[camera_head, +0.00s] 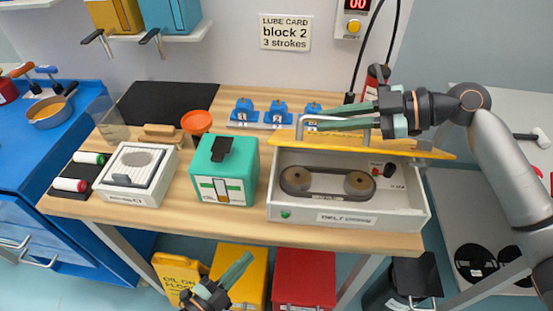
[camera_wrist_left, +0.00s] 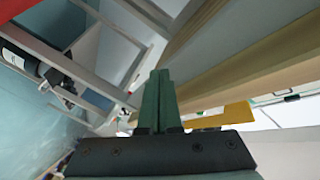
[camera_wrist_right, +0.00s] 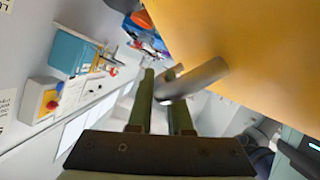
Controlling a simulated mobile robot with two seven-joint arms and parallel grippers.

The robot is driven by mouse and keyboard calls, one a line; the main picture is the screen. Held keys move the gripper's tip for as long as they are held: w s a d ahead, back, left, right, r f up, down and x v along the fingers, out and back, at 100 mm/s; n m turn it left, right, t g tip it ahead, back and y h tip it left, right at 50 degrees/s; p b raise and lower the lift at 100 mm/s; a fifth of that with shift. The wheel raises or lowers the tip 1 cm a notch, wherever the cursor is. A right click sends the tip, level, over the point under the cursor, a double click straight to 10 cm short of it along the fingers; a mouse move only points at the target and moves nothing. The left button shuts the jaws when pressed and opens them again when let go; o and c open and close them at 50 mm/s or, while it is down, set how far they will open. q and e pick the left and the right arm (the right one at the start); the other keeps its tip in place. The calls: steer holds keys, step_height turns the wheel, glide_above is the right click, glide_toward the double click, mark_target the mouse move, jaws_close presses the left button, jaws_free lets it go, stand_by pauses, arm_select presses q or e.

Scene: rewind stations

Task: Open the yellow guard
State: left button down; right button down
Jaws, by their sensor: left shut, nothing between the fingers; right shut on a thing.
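The yellow guard (camera_head: 285,138) is raised over the back of the white belt drive box (camera_head: 350,217). The belt (camera_head: 325,193) and its two pulleys show uncovered below it. My right gripper (camera_head: 316,118) is shut on the guard's grey bar handle near its left end. The right wrist view shows the handle (camera_wrist_right: 200,78) between the fingers (camera_wrist_right: 160,95), with the guard's yellow face (camera_wrist_right: 250,45) beside it. My left gripper (camera_head: 246,262) is shut and empty, low in front of the table; its closed fingers (camera_wrist_left: 158,95) show in the left wrist view.
A green oil box (camera_head: 223,170) stands left of the drive box, with a white device (camera_head: 135,175) further left. Blue blocks (camera_head: 278,112) sit behind. Yellow (camera_head: 240,262) and red bins (camera_head: 304,275) stand under the table (camera_head: 300,233). A black cable hangs behind the guard.

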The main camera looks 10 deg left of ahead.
arm_select(q)
steer(key=s+d+r+m+g+h, duration=0.6)
steer(key=d+m+h, duration=0.35)
steer(key=m, duration=0.45)
steer(key=w+a+r+m+t+h, duration=0.35)
steer(key=w+a+r+m, duration=0.55)
steer(key=r, duration=0.3)
steer(key=x, duration=0.9)
steer(key=shift+s+d+r, duration=0.15)
steer(key=shift+s+r, duration=0.05)
steer(key=shift+r, duration=0.3)
steer(key=shift+w+r, duration=0.5)
steer(key=shift+r, duration=0.2)
steer(key=shift+w+r, duration=0.5)
steer(key=shift+r, duration=0.15)
